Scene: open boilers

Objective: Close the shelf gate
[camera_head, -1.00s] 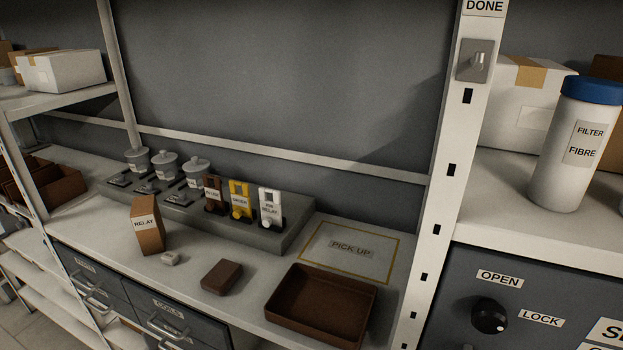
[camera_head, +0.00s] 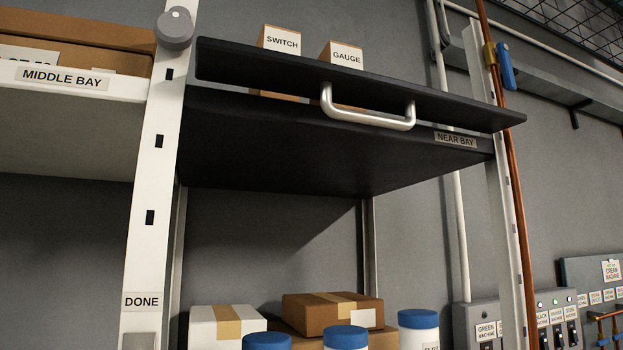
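The shelf gate looks to be the long black panel (camera_head: 270,68) across the front of the near bay shelf (camera_head: 300,140), in the upper middle. A silver bar handle (camera_head: 368,117) is fixed to it. Neither of my grippers is in view.
A white post (camera_head: 148,220) with a round grey knob (camera_head: 174,30) stands left of the gate. A metal post (camera_head: 507,200) and a copper pipe (camera_head: 519,220) stand right. Boxes (camera_head: 333,312) and blue-capped jars (camera_head: 418,320) sit below. The space under the shelf is open.

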